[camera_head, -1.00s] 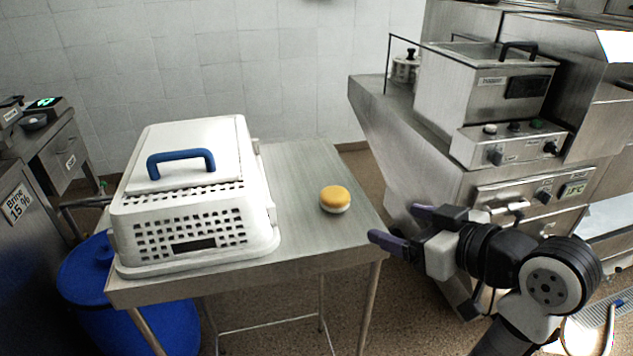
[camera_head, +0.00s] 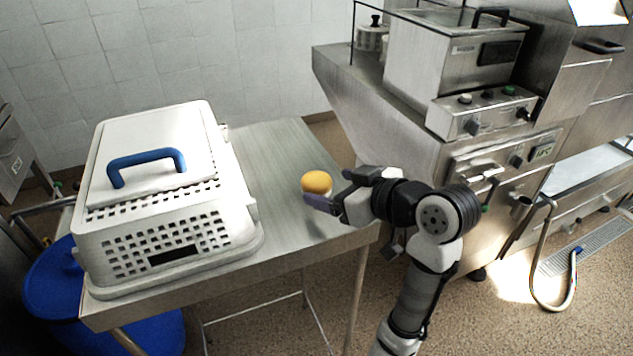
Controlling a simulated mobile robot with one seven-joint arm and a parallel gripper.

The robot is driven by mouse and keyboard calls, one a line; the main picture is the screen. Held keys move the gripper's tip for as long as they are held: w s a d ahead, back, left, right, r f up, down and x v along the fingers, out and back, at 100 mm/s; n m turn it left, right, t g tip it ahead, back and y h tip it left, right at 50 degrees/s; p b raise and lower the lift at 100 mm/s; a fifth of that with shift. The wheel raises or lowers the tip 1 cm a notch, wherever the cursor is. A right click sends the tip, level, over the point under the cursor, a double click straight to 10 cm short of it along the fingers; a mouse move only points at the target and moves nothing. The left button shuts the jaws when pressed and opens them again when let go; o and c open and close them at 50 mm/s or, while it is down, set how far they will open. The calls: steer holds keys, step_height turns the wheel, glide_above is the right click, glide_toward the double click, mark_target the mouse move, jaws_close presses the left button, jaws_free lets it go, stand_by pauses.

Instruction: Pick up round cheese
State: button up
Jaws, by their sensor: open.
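The round cheese (camera_head: 317,181), with a yellow-orange top, sits on the steel table (camera_head: 285,228) to the right of the white basket. My gripper (camera_head: 325,190) is open and reaches in from the right, with its fingers at the cheese. One purple finger (camera_head: 321,203) passes in front of the cheese's lower part and hides its pale side. The far finger is mostly hidden, so I cannot tell whether the fingers touch the cheese.
A white perforated basket (camera_head: 180,238) with a blue-handled lid fills the table's left part. A blue barrel (camera_head: 52,284) stands below it. Steel machines (camera_head: 455,85) stand close on the right. The table is bare behind the cheese.

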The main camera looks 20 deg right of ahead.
mark_target(323, 182)
steer(key=p+x, duration=0.1)
steer(key=x, duration=0.4)
steer(key=shift+w+p, duration=0.15)
steer(key=shift+p, duration=0.2)
steer(key=c, duration=1.1)
steer(key=shift+r, duration=0.1)
steer(key=shift+c, duration=0.2)
